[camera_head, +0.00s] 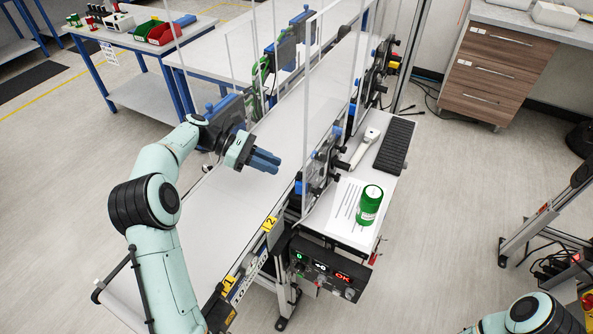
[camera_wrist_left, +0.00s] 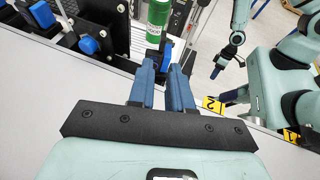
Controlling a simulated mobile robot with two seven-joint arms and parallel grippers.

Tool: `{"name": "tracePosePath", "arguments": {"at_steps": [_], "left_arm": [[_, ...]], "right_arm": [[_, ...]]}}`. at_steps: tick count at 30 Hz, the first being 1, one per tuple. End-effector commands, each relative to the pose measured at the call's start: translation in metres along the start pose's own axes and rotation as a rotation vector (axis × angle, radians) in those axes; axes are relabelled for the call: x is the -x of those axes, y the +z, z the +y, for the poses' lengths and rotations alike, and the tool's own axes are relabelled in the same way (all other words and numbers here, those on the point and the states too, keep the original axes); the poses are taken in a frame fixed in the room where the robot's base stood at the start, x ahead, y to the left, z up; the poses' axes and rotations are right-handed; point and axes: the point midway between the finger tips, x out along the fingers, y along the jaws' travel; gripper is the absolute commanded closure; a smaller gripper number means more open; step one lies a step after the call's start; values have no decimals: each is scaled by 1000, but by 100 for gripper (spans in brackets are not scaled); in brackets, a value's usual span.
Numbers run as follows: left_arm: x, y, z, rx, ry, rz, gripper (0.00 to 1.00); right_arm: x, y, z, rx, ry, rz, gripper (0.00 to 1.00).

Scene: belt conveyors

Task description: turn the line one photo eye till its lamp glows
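My left gripper (camera_head: 266,161) hangs over the white conveyor belt (camera_head: 228,205), its two blue fingers pointing right toward the rail. In the left wrist view its fingers (camera_wrist_left: 165,68) stand a little apart, with no object clearly held between them. Blue sensor-like parts on black brackets line the rail, one (camera_head: 336,130) in the head view and one (camera_wrist_left: 88,45) in the left wrist view. I cannot tell which is the line one photo eye, and no glowing lamp shows on them. My right gripper (camera_wrist_left: 222,67) looks small in the left wrist view; its opening is unclear.
Yellow tags 1 (camera_head: 228,283) and 2 (camera_head: 269,224) mark the belt's edge. A control box (camera_head: 322,272) shows a red OK. A green canister (camera_head: 369,204), a handheld scanner (camera_head: 366,146) and a keyboard (camera_head: 395,146) lie beyond the rail. Clear panels (camera_head: 245,55) stand over the belt.

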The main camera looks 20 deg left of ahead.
Motion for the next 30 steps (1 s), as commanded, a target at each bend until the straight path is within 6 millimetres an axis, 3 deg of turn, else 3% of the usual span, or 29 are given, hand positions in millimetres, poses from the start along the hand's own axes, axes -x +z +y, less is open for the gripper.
{"name": "tracePosePath", "arguments": {"at_steps": [6, 12, 24, 26, 30], "left_arm": [[-43, 14, -2, 2, -6, 0, 81], [-67, 15, -1, 3, -3, 1, 81], [-73, 16, -1, 2, -1, 1, 81], [-73, 16, -1, 2, -1, 1, 100], [-73, 16, -1, 2, -1, 1, 100]], "right_arm": [[-8, 9, 6, -4, 4, -11, 68], [-10, 12, 8, -5, 5, -14, 68], [-10, 12, 8, -5, 5, -14, 68], [-10, 12, 8, -5, 5, -14, 68], [-10, 12, 8, -5, 5, -14, 68]]}}
